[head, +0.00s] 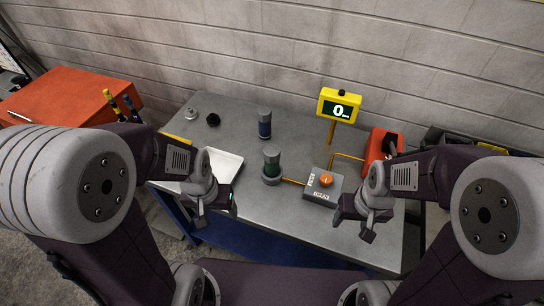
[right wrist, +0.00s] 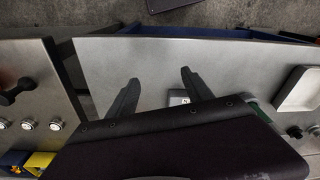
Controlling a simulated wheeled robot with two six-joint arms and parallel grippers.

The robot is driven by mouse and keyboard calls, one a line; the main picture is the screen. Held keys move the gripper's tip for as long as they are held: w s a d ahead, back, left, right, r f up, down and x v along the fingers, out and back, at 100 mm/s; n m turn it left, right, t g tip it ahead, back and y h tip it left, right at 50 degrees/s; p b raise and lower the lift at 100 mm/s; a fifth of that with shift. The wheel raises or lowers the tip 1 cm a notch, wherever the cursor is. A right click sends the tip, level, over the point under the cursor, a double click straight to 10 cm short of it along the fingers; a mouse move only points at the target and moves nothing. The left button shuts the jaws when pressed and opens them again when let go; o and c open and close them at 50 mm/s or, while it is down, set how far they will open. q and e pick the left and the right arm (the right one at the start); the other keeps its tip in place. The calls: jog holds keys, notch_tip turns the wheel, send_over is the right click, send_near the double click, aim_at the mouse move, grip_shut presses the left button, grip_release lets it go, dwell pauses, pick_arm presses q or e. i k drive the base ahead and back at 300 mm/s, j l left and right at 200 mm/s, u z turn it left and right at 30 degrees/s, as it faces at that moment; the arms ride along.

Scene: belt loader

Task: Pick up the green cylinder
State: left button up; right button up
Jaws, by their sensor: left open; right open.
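The green cylinder (head: 272,161) stands upright near the middle of the grey table, with grey ends, in the head view. In the right wrist view, a bit of green (right wrist: 252,106) shows at the edge of my dark arm link, mostly hidden. My left gripper (head: 212,212) is open and empty, to the left of and nearer than the cylinder, apart from it. My right gripper (head: 352,224) is open and empty over the table's front right; its two dark fingers (right wrist: 160,85) show spread apart in the right wrist view.
A dark blue cylinder (head: 264,124) stands behind the green one. A white tray (head: 228,165) lies to its left. A grey box with an orange knob (head: 326,181) sits to its right, before a yellow display (head: 339,105). A black knob (head: 213,119) and a red object (head: 380,146) are farther back.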

aim_at(271, 171)
jog(key=j+z, duration=0.25)
jog(key=j, duration=0.3)
jog(key=j+z, duration=0.25)
jog(key=j, duration=0.35)
jog(key=j+z, duration=0.2)
jog(key=j, duration=0.35)
jog(key=j+z, duration=0.25)
jog(key=j, duration=0.3)
jog(key=k+j+z, duration=0.25)
jog(key=j, duration=0.3)
jog(key=i, duration=0.05)
